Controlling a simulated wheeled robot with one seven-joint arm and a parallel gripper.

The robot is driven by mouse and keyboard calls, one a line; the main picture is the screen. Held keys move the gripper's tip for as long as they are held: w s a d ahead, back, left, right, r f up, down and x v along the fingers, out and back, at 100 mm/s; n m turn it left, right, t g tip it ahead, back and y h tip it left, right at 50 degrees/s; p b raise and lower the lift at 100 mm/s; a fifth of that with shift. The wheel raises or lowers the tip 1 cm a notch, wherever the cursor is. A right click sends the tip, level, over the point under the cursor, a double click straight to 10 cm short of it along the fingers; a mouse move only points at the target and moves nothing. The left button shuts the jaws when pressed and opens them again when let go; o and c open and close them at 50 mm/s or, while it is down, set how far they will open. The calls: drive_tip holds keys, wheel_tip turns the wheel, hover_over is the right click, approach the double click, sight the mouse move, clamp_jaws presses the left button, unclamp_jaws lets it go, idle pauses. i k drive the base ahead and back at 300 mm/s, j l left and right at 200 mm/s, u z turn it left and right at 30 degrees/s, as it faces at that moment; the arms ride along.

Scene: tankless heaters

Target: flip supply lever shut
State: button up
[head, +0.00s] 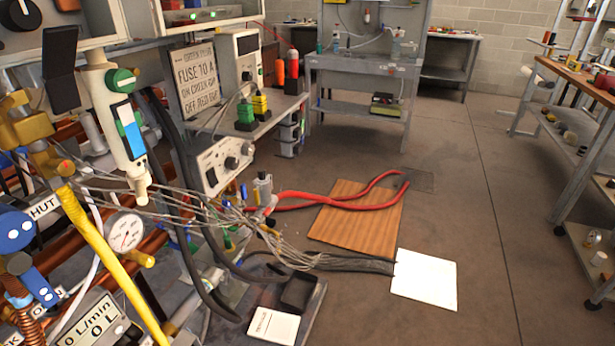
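I cannot tell for certain which part is the supply lever. At the left edge, a blue handle (38,284) sits among pipes and brass fittings, below a blue round part (14,231). A label reading "HUT" (43,208), partly hidden, is beside the round part. A long yellow bar or hose (108,262) slants down to the right in front of the pipes, from a brass fitting (30,128). My gripper is not in view.
Loose wires (225,220) and red hoses (330,200) spill to the right. A wooden board (355,212) and white sheet (425,279) lie on the floor. Floor to the right is open.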

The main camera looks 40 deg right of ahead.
sight(242, 186)
drive_tip(key=z, duration=0.25)
drive_tip(key=i+l, duration=0.15)
drive_tip(key=i, duration=0.4)
drive_tip(key=i+l+u, duration=0.15)
drive_tip(key=i, duration=0.4)
